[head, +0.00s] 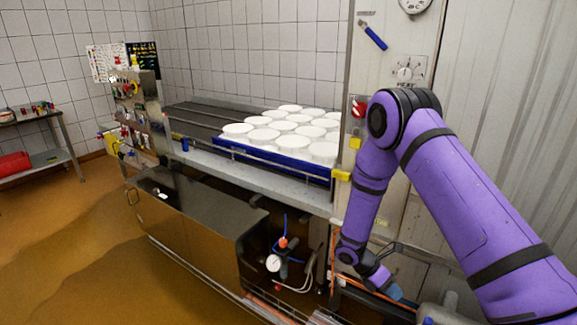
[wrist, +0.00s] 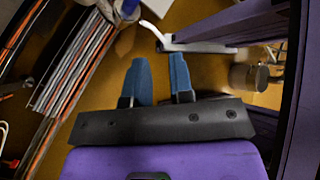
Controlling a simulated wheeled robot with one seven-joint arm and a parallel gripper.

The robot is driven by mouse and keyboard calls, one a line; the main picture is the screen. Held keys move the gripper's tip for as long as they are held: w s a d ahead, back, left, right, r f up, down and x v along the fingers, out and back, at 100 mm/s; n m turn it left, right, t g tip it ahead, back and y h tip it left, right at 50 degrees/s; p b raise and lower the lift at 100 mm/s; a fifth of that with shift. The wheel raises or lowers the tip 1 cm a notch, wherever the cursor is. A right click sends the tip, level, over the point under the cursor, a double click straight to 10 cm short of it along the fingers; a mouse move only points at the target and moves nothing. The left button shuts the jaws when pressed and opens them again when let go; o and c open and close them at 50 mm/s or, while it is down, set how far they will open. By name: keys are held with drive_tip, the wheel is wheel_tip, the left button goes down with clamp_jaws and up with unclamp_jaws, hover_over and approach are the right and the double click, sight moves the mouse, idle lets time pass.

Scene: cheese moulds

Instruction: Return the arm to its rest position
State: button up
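My purple arm shows on the right of the head view, bent at the elbow, with its forearm hanging down. My gripper (head: 388,287) is low in the head view, beside the lower front of the machine. In the wrist view my gripper (wrist: 160,80) points down with its two blue fingers apart and nothing between them. Brown floor shows between and beyond the fingers. In the head view the fingertips are small and partly hidden.
White cheese moulds (head: 289,125) stand in a blue tray (head: 272,157) on the conveyor. A steel cabinet (head: 205,210) and a pressure gauge (head: 273,263) are below. Pipes and bars (wrist: 68,70) run left of my gripper. A shelf table (head: 45,160) stands far left. The left floor is clear.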

drive_tip(key=s+r+m+t+y, duration=0.15)
drive_tip(key=r+m, duration=0.25)
drive_tip(key=r, duration=0.6)
drive_tip(key=s+d+r+m+y, duration=0.1)
drive_tip(key=r+m+y, duration=0.15)
drive_tip(key=r, duration=0.85)
drive_tip(key=s+r+m+t+y, duration=0.1)
drive_tip(key=r+m, duration=0.4)
drive_tip(key=r, duration=0.5)
drive_tip(key=s+r+m+t+y, duration=0.2)
drive_tip(key=s+r+m, duration=0.3)
drive_tip(key=s+r, duration=0.3)
drive_tip(key=s+r+m+t+y, duration=0.2)
drive_tip(key=s+r+m+t, duration=0.3)
drive_tip(key=s+r, duration=0.4)
drive_tip(key=s, duration=0.5)
drive_tip(key=shift+a, duration=0.35)
